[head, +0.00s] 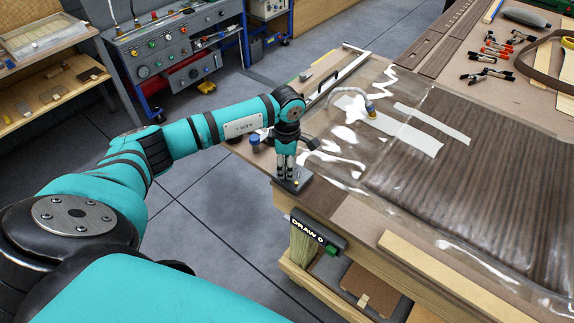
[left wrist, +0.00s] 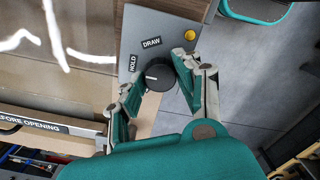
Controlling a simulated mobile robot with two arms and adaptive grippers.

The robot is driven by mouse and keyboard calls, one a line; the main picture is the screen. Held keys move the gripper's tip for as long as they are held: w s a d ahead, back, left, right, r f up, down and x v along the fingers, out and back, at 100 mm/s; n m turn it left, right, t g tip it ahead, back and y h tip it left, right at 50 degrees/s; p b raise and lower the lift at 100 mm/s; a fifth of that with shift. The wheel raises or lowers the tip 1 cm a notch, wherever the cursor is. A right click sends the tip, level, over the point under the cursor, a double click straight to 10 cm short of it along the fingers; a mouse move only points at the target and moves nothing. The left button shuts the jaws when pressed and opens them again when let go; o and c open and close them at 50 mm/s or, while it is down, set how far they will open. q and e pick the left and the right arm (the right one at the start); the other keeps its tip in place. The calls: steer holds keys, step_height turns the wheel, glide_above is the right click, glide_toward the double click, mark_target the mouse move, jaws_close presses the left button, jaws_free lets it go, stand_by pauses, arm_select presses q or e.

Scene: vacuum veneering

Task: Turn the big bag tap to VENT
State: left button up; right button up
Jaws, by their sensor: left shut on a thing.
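The big bag tap is a round black knob (left wrist: 160,76) on a grey plate (left wrist: 133,38), with a pale mark on the knob's left side. The labels HOLD and DRAW show beside it; no VENT label is readable. My left gripper (left wrist: 156,80) is shut on the knob, one finger on each side. In the head view my left gripper (head: 287,170) points down onto the plate (head: 302,181) at the table corner, and hides the knob. My right gripper is not in view.
A clear bag (head: 350,185) with a dark wood panel (head: 450,170) covers the table. A display (head: 307,231) reading DRAW 0 hangs on the table's edge. Several clamps (head: 488,73) lie at the back right. A control bench (head: 180,60) stands behind; grey floor is clear.

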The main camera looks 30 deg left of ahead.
arm_select(q)
steer(key=n+b, duration=0.1)
steer(key=n, duration=0.1)
steer(key=shift+n+b, duration=0.3)
steer(key=shift+n, duration=0.1)
steer(key=n+b, duration=0.1)
steer(key=n, duration=0.1)
steer(key=shift+n, duration=0.3)
steer(key=n+b, duration=0.1)
steer(key=n, duration=0.2)
steer(key=shift+b, duration=0.35)
steer(key=shift+n+b, duration=0.4)
steer(key=shift+n, duration=1.3)
steer(key=shift+r, duration=0.1)
